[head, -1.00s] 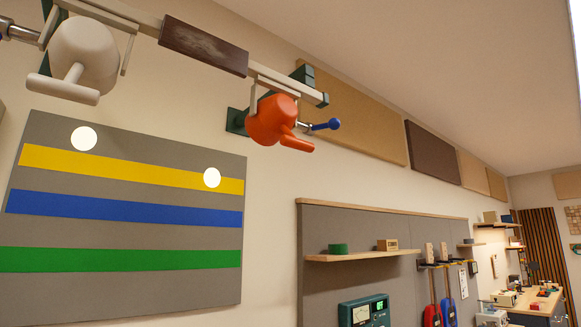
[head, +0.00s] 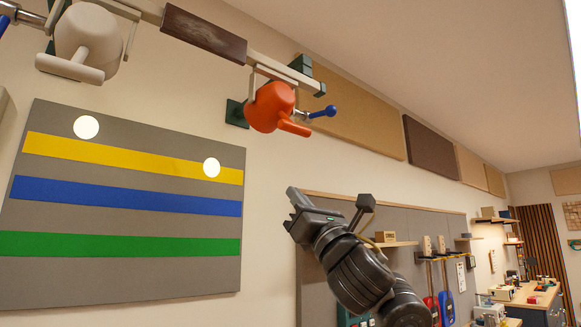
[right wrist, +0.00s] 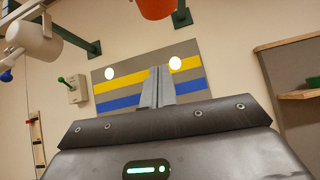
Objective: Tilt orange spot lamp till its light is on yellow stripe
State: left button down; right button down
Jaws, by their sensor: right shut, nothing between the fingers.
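The orange spot lamp (head: 268,107) hangs from the rail near the top, with a blue-knobbed handle (head: 324,112) pointing right. Its underside shows in the right wrist view (right wrist: 156,8). The yellow stripe (head: 130,154) is the top stripe on the grey wall panel. The right light spot (head: 211,167) lies across the stripe's upper edge, mostly on yellow. The left light spot (head: 86,127) is just above the stripe. My right gripper (head: 292,191) is shut and empty, below the orange lamp and apart from it. Its closed fingers show in the right wrist view (right wrist: 157,86). My left gripper is out of view.
A white lamp (head: 88,32) hangs on the same rail at the left, with a dark block (head: 204,34) between the lamps. Blue (head: 120,195) and green (head: 120,244) stripes lie below yellow. A shelf board stands behind my right arm. The air between gripper and lamp is clear.

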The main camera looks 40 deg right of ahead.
notch_tip(320, 180, up, 12)
jog(key=w+n+p, duration=0.1)
jog(key=w+p, duration=0.1)
jog(key=p, duration=0.5)
jog(key=shift+w+t+p, duration=0.15)
jog(key=shift+t+p, duration=0.15)
jog(key=shift+p, duration=0.05)
jog(key=shift+w+a+f, duration=0.1)
